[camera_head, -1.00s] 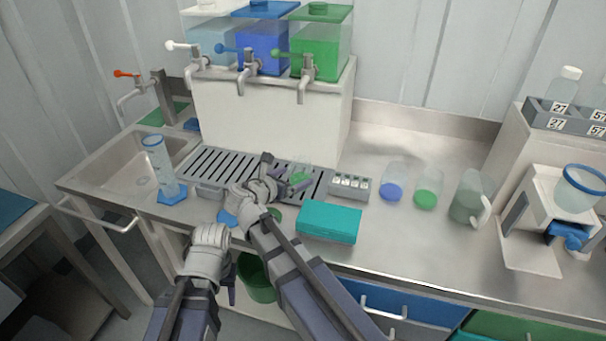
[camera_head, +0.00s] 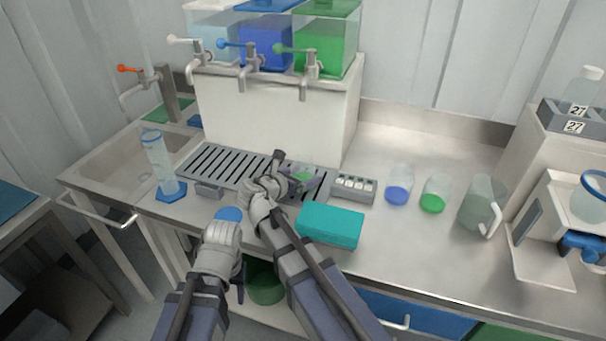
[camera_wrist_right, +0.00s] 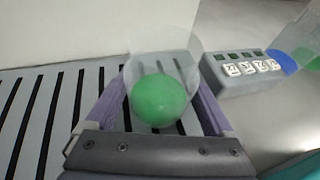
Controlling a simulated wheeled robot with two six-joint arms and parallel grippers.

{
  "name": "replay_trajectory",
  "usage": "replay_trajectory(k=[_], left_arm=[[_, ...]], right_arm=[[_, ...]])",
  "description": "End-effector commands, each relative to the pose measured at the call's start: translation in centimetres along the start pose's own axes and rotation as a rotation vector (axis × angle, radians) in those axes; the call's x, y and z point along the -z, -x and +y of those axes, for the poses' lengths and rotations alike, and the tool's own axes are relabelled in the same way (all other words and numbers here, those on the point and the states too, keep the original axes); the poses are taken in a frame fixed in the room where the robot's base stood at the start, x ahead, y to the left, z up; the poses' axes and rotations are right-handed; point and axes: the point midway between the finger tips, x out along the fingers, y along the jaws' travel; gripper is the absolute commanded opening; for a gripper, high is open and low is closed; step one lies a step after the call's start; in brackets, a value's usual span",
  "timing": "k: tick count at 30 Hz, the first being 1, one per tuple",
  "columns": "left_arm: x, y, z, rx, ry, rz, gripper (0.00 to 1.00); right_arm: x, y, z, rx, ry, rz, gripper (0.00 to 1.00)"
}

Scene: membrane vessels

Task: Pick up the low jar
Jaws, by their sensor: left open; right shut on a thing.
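A low clear jar with a green bottom (camera_wrist_right: 160,98) is between the purple fingers of my right gripper (camera_wrist_right: 165,105) in the right wrist view. In the head view the jar (camera_head: 304,173) shows partly behind my right gripper (camera_head: 296,183), over the slotted drain tray (camera_head: 225,168). The right gripper is shut on the jar. I cannot tell whether the jar touches the tray. My left gripper (camera_head: 239,285) is low at the counter's front, mostly hidden by its own wrist, open and apart from the jar.
A teal box (camera_head: 330,225) lies right of my right arm. A labelled grey block (camera_head: 354,187), a blue-bottomed jar (camera_head: 398,190), a green-bottomed jar (camera_head: 434,198) and a handled jug (camera_head: 482,208) stand farther right. A tall cylinder (camera_head: 160,165) stands left. Taps (camera_head: 308,78) overhang the tray.

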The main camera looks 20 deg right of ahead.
Motion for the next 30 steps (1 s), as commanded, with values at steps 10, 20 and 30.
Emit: replay_trajectory(k=[10, 20, 30], left_arm=[[0.0, 0.0, 0.0, 0.000, 0.000, 0.000, 0.51], [-0.1, 1.3, -0.1, 0.000, 0.000, 0.000, 0.51], [-0.3, 5.9, -0.6, 0.000, 0.001, 0.000, 0.51]], right_arm=[[0.0, 0.0, 0.0, 0.000, 0.000, -0.001, 0.26], [-1.2, 0.5, 0.0, 0.000, 0.000, -0.001, 0.26], [-5.5, 2.3, 0.0, 0.000, 0.000, -0.001, 0.26]])
